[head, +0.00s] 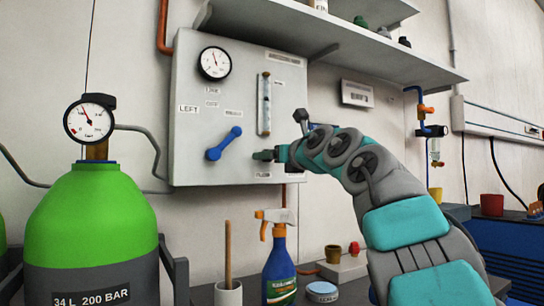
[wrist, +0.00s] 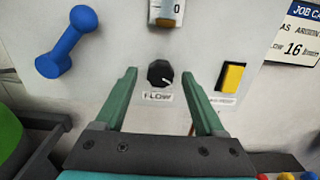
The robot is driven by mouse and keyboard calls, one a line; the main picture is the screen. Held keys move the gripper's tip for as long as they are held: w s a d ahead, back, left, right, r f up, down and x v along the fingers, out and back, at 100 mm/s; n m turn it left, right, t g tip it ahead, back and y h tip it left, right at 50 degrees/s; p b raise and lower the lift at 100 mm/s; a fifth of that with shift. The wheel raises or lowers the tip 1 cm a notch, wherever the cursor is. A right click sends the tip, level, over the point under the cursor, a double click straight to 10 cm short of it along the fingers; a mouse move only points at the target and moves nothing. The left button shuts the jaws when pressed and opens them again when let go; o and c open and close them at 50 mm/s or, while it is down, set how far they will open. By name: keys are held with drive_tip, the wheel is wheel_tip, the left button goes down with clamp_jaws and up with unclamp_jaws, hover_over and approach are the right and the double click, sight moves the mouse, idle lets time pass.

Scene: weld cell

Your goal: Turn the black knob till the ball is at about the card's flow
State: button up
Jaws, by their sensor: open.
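The black knob (wrist: 160,73) is on the grey panel above a FLOW label in the wrist view. Its white pointer mark points right and slightly down. My gripper (wrist: 160,76) is open, with one green finger on each side of the knob and gaps between. In the head view my gripper (head: 262,155) is at the panel's lower right and hides the knob. The flow tube (head: 264,104) stands above it; its lower end (wrist: 165,13) shows in the wrist view. I cannot make out the ball. The job card (wrist: 298,35), partly cut off, reads argon and 16.
A blue lever (wrist: 68,45) is left of the knob and a yellow switch (wrist: 232,77) is to its right. A round gauge (head: 214,63) is on the panel. A shelf (head: 330,38) overhangs. A green cylinder (head: 90,230) and spray bottle (head: 279,265) stand below.

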drive_tip(key=shift+c, duration=0.3)
clamp_jaws()
idle(0.3)
drive_tip(key=shift+n, duration=1.5)
drive_tip(key=shift+o, duration=0.3)
unclamp_jaws()
drive_tip(key=shift+d, duration=0.1)
